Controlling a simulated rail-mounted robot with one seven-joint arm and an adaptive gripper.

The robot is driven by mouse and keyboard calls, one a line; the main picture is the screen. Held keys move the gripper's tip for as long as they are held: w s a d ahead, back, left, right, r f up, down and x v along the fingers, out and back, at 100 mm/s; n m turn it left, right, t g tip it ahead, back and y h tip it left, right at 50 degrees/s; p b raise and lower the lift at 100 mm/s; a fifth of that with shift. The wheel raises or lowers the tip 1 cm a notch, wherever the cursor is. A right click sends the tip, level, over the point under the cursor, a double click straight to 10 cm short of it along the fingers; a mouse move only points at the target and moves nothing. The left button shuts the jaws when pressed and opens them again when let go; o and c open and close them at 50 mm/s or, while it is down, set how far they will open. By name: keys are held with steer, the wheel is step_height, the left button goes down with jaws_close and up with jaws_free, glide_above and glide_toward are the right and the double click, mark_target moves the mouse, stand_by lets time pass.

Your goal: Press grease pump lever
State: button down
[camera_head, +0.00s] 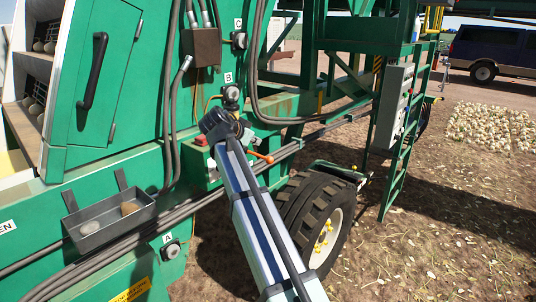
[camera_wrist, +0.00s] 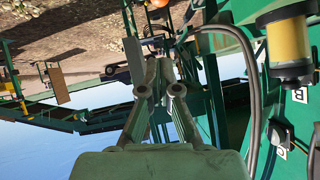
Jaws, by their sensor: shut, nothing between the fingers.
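An orange-tipped lever (camera_head: 262,157) sticks out from the green machine just right of my arm's end in the head view. In the wrist view, a rounded orange knob (camera_wrist: 159,4) shows at the top edge, beyond my fingers; it looks like the lever's tip. My gripper (camera_wrist: 160,65) is shut and empty, pointing toward the top of the wrist view. In the head view my arm's dark end covers the gripper and part of the machine around the lever. I cannot tell whether the fingers touch the lever. A yellow cylinder with dark ends (camera_wrist: 288,45) stands at the upper right, possibly the pump's reservoir.
The green machine panel (camera_head: 110,90) carries hoses and a red button (camera_head: 201,141) close to my arm. A metal tray (camera_head: 108,220) juts out at lower left. A tyre (camera_head: 315,215) and ladder (camera_head: 401,165) stand to the right. Open ground lies beyond.

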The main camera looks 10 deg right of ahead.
steer(key=a+f+p+x, duration=0.1)
steer(key=p+x, duration=0.4)
steer(key=x, duration=0.7)
steer(key=shift+f+p, duration=0.3)
steer(key=shift+f, duration=0.55)
steer(key=shift+f, duration=0.15)
